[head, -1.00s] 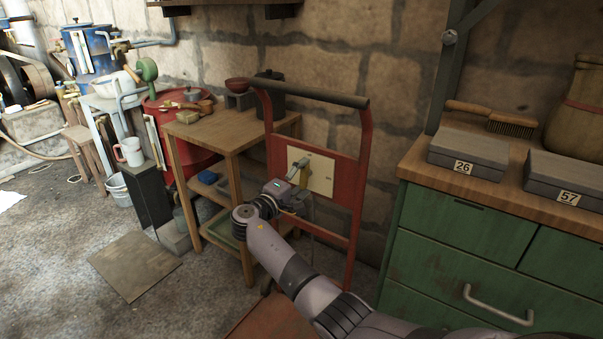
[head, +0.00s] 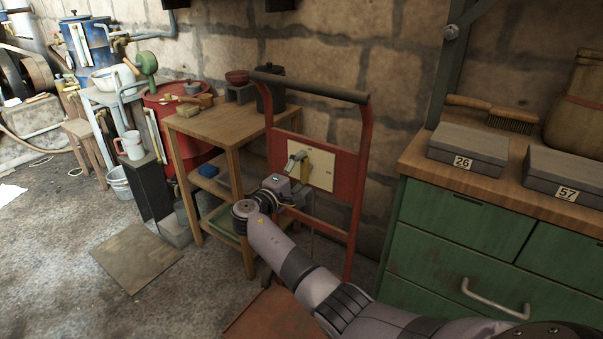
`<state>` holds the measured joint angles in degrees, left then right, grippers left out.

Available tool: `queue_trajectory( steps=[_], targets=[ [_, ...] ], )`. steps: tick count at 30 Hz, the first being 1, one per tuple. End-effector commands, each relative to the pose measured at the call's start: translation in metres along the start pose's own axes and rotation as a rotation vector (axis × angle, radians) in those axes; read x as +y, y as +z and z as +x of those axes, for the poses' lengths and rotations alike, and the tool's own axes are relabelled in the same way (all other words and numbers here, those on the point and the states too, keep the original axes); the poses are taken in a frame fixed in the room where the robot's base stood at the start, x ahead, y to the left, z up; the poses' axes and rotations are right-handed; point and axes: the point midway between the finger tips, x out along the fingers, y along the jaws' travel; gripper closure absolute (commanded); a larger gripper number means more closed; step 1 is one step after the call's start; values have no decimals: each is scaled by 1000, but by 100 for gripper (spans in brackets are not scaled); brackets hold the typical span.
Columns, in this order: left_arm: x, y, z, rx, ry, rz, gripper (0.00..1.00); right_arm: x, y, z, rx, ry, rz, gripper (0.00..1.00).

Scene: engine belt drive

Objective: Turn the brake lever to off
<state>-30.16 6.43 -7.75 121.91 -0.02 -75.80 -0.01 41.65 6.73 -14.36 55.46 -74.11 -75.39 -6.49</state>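The brake lever (head: 297,161) is a small grey handle with a yellowish part. It sits on a cream plate (head: 321,171) fixed to a red panel in a red tubular frame. My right gripper (head: 296,186) is in front of the plate, just below the lever and close to it. Its fingers are small and partly hidden by its own body, so I cannot tell whether they touch the lever or how far apart they are. The marks on the plate are too small to read. My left gripper is not in view.
A wooden side table (head: 222,124) with bowls and a dark pot stands left of the frame. A green cabinet (head: 455,238) with grey boxes and a brush on top stands at the right. A stone wall is behind. The floor at left is mostly clear around a flat board (head: 137,257).

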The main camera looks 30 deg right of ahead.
Motion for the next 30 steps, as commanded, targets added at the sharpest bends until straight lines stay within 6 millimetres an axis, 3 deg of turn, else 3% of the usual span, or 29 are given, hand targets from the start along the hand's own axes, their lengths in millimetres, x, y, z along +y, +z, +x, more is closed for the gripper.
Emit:
queue_trajectory(
  steps=[3, 16, 30],
  targets=[
    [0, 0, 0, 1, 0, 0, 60, 0, 0, 0, 0, 0, 2, 5],
    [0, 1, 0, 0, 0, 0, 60, 0, 0, -8, 1, -1, 3, 5],
    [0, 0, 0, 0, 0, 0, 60, 0, 0, -99, 1, -2, 3, 5]
  ],
)
